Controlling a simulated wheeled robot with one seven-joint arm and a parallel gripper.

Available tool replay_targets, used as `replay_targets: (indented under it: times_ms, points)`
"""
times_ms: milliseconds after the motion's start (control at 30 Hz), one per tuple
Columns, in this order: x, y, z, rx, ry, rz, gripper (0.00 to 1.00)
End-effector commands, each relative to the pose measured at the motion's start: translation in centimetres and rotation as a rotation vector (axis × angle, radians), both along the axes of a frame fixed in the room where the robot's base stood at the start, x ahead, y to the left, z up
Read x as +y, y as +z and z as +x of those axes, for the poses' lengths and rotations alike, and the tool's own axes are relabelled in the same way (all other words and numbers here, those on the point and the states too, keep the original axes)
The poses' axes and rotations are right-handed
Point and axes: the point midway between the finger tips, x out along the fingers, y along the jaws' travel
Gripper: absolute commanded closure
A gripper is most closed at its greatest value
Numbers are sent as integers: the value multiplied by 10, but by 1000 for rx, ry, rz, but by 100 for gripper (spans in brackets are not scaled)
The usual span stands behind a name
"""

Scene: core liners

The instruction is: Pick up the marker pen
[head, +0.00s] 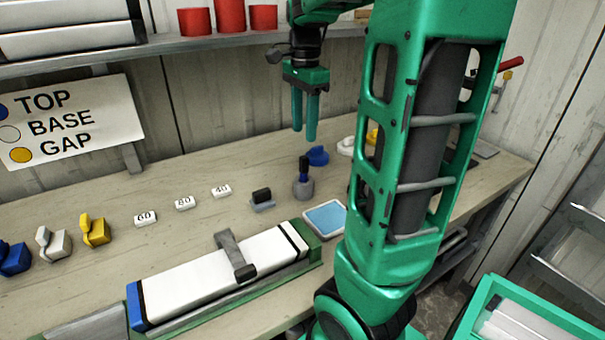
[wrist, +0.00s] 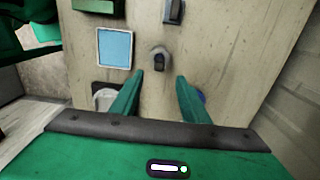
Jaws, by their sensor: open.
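The marker pen (head: 303,166) appears to be the dark blue upright piece standing in a small round grey holder (head: 303,188) on the bench. In the wrist view the pen's dark top (wrist: 159,60) shows end-on in its holder, just beyond the fingertips and roughly centred between them. My gripper (head: 304,134) hangs above the bench with its green fingers pointing down, apart from the pen. In the wrist view my gripper (wrist: 159,75) is open, with nothing between the fingers.
A dark-handled grey block (head: 262,199), a blue-screened pad (head: 325,219) and a blue piece (head: 318,155) stand near the holder. A long white core (head: 200,272) lies in front. Numbered tags (head: 184,203) sit left. A shelf (head: 230,40) runs behind my gripper.

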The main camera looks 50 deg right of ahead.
Motion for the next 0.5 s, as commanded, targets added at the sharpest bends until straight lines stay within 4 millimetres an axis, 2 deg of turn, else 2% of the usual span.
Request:
replay_targets:
  times_ms: [200,500]
  points:
    - [0,-33,-1,5,-3,2,59]
    - [0,-55,-2,3,-1,2,59]
